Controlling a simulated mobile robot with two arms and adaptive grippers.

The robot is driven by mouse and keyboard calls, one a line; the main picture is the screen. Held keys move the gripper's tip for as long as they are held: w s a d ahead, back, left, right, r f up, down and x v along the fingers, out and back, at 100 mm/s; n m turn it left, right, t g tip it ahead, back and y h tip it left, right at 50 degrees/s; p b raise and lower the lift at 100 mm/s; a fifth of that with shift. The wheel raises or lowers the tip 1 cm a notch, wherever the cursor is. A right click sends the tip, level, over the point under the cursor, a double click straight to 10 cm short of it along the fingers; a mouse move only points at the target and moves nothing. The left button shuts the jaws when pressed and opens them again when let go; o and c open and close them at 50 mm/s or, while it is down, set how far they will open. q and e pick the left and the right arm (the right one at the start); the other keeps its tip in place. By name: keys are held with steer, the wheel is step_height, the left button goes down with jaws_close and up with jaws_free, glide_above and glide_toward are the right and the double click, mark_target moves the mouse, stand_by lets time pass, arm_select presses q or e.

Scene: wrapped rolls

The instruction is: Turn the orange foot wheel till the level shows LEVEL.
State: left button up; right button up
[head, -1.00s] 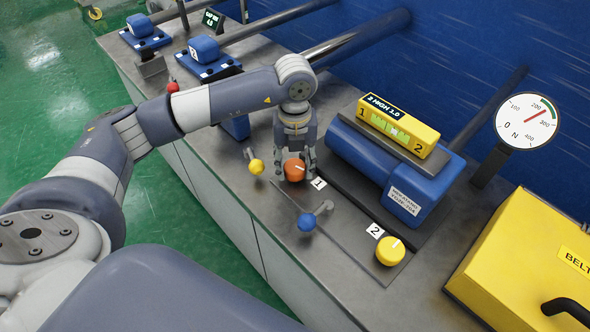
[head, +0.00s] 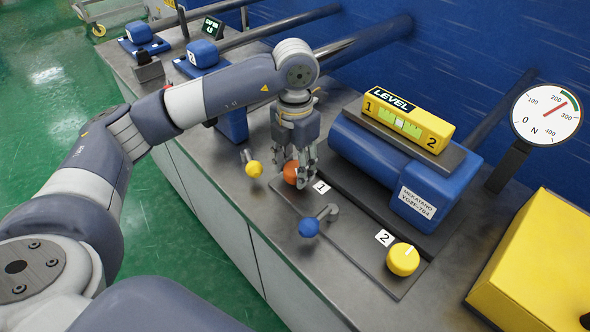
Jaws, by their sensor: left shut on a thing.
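The orange foot wheel (head: 291,174) stands on the bench beside the tag marked 1. My left gripper (head: 292,168) comes down from above and is shut on the wheel, with its fingers hiding part of it. The yellow level (head: 408,119) lies on top of the blue motor block (head: 385,165). Its display reads LEVEL, and its ends are marked 1 and 2. My right gripper is not in view.
A yellow wheel (head: 403,259) stands by tag 2. A blue-knobbed lever (head: 309,228) and a yellow-knobbed lever (head: 254,168) stand near my gripper. A round gauge (head: 546,115) and a yellow box (head: 535,265) are at the right.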

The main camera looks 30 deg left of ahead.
mark_target(295, 168)
arm_select(q)
steer(key=shift+m, duration=0.6)
steer(key=o, duration=1.1)
steer(key=shift+c, duration=0.2)
step_height(295, 168, up, 12)
